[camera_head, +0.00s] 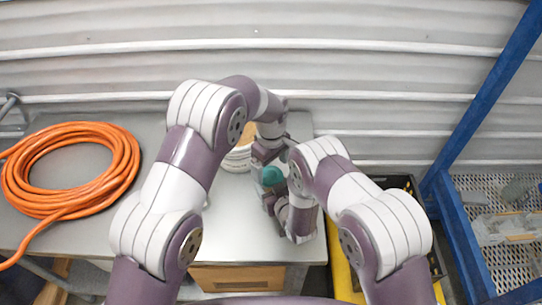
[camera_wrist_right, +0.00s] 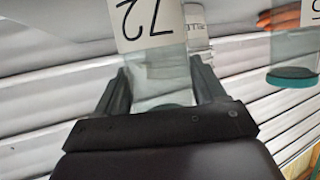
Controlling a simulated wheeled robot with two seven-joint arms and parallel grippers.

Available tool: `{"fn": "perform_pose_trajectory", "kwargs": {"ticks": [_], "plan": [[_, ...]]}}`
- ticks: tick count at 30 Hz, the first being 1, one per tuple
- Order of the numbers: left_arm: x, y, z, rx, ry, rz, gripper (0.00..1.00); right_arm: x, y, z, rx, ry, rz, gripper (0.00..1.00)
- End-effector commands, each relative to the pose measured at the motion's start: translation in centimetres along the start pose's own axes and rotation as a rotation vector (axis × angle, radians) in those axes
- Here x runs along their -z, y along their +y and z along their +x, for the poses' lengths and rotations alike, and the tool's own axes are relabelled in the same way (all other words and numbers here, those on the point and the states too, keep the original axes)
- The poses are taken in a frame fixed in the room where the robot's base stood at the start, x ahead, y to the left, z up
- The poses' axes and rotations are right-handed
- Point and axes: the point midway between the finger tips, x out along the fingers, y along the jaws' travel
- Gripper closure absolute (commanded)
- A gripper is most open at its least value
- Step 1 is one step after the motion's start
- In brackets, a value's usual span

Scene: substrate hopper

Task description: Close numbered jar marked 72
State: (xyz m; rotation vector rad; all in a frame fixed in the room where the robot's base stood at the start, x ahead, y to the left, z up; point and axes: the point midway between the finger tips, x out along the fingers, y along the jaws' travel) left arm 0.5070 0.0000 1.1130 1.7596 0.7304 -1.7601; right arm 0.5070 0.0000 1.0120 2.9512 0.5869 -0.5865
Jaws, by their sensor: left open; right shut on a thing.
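The jar marked 72 (camera_wrist_right: 150,22) is clear glass with a white label, which reads upside down in the right wrist view. My right gripper (camera_wrist_right: 165,95) is shut on this jar, with one dark finger on each side. In the head view a teal round lid (camera_head: 271,176) shows between my right gripper (camera_head: 270,196) and my left gripper (camera_head: 270,152). I cannot tell whether it sits on jar 72. My left gripper is open, just beyond the lid. Arm links and fingers hide most of the jar in the head view.
Another glass jar with a teal end (camera_wrist_right: 291,76) shows at right in the wrist view. A pale round container (camera_head: 238,158) stands behind my left arm. A coiled orange hose (camera_head: 75,127) fills the left of the grey table (camera_head: 238,220). A blue frame (camera_head: 490,85) stands at right.

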Motion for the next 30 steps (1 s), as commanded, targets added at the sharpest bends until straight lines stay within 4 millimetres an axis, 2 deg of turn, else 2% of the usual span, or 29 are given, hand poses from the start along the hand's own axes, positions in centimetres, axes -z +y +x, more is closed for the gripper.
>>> {"fn": "perform_pose_trajectory", "kwargs": {"ticks": [3, 7, 18, 19, 21, 24, 30], "plan": [[0.0, 0.0, 1.9, 0.001, 0.000, 0.000, 0.06, -0.2, 0.0, 0.0, 0.000, -0.004, 0.000, 1.00], [0.0, 0.0, 3.1, 0.000, 0.000, 0.000, 0.06, -0.2, 0.0, 0.0, 0.000, -0.004, 0.000, 1.00], [0.0, 0.0, 3.8, -0.001, 0.001, 0.001, 0.06, -0.2, 0.0, 0.0, 0.000, -0.004, 0.000, 1.00], [0.0, 0.0, 3.8, -0.001, 0.001, 0.001, 0.13, -0.2, 0.0, 0.0, 0.000, -0.004, 0.000, 1.00], [0.0, 0.0, 3.8, -0.001, 0.001, 0.001, 0.36, -0.2, 0.0, 0.0, 0.000, -0.004, 0.000, 1.00], [0.0, 0.0, 3.7, -0.001, 0.001, 0.001, 0.64, -0.2, 0.0, 0.0, 0.000, -0.004, 0.000, 1.00], [0.0, 0.0, 3.8, -0.001, 0.000, 0.043, 0.64, -0.2, 0.0, 0.0, 0.000, -0.004, 0.000, 1.00]]}}
